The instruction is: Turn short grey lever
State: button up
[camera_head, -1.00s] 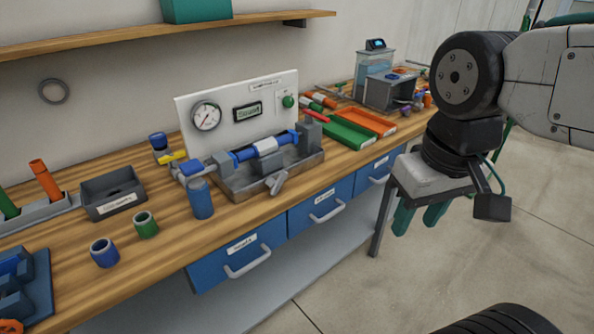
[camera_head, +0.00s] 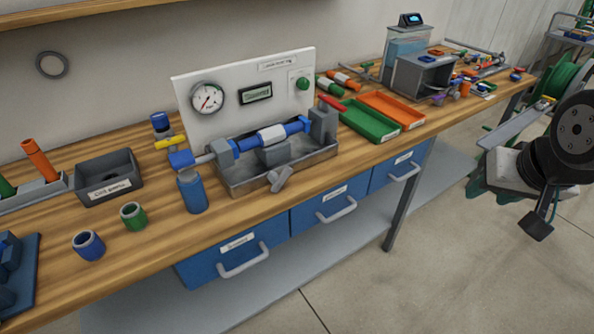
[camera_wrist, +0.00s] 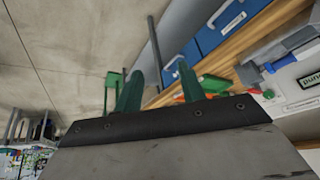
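The short grey lever (camera_head: 281,178) sticks out at the front of the grey metal tray (camera_head: 240,186) of the skid on the workbench, slanting down toward the bench edge. Behind it are a blue and white pipe (camera_head: 270,136) and a white panel with a round gauge (camera_head: 207,98). My gripper (camera_wrist: 160,84) shows two teal fingers standing apart with nothing between them. In the head view it is at the right, beyond the bench front and well away from the lever. In the wrist view the bench is at the upper right; I cannot clearly pick out the lever there.
A blue cup (camera_head: 192,192) stands left of the lever. A green tray (camera_head: 370,122) and an orange tray (camera_head: 392,108) lie to the right. Drawers with handles (camera_head: 243,262) line the bench front. The floor before the bench is open.

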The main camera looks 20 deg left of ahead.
jog(key=w+a+f+t+y, duration=0.2)
jog(key=w+a+f, duration=0.2)
jog(key=w+a, duration=0.35)
jog(key=n+t+y, duration=0.1)
jog(key=t+y, duration=0.2)
jog(key=y, duration=0.3)
send_near(288, 174)
jog(key=w+d, duration=0.8)
jog(key=s+a+f+t+y, duration=0.1)
jog(key=s+a+f+y, duration=0.35)
jog(key=a, duration=0.45)
jog(key=shift+y, duration=0.25)
jog(key=x, duration=0.4)
jog(key=r+x, duration=0.1)
jog(key=x, duration=0.1)
jog(key=shift+w+a, duration=0.1)
jog(key=shift+a, duration=0.35)
grip_shut()
